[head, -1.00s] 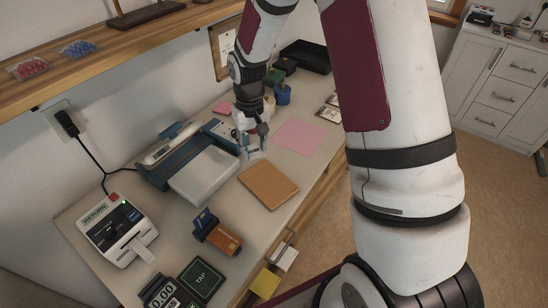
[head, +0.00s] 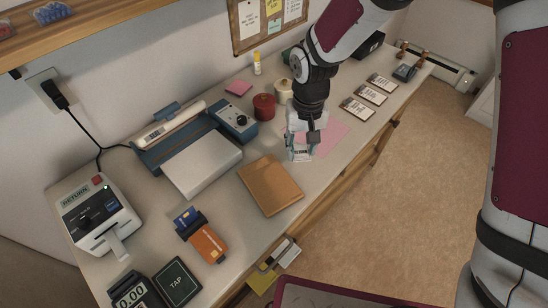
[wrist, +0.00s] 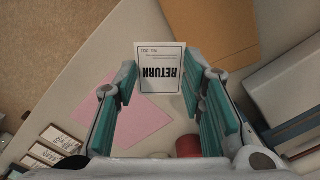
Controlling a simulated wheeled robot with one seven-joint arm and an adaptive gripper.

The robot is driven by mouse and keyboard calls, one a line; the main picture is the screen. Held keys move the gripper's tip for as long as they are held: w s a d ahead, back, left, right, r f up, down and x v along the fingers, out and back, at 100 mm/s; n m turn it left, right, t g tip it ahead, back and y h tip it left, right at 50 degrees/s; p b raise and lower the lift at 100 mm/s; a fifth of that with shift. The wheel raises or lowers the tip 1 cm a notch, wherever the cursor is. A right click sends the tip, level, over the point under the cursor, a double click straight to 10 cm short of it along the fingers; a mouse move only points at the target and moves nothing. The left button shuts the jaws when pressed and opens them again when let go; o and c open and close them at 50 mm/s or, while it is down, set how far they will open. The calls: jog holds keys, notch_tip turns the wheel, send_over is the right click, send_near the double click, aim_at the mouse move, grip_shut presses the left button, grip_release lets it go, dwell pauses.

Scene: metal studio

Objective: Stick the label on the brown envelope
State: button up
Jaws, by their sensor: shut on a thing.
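The label (wrist: 160,80) is a small white card with RETURN printed on it, upside down in the wrist view. My gripper (head: 303,150) is shut on it, with a teal finger at each side of the card. In the head view the label (head: 300,155) shows at the fingertips, low over the near left part of a pink sheet. The brown envelope (head: 271,185) lies flat on the counter, just left of and nearer than the gripper. The envelope also shows at the top right of the wrist view (wrist: 213,28). Label and envelope are apart.
The pink sheet (head: 332,137) lies under and right of my gripper. A blue machine with a white platform (head: 203,168) stands left of the envelope. A red pot (head: 264,106) stands behind; several printed cards lie right.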

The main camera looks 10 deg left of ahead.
jog(key=n+b, duration=0.1)
send_near(270, 182)
jog(key=shift+f+b, duration=1.35)
jog(key=shift+f, duration=0.7)
jog(key=shift+f+b, duration=0.95)
jog(key=shift+f, duration=0.6)
jog(key=o, duration=0.7)
jog(key=shift+r, duration=0.1)
notch_tip(270, 182, up, 12)
jog(key=shift+f, duration=0.1)
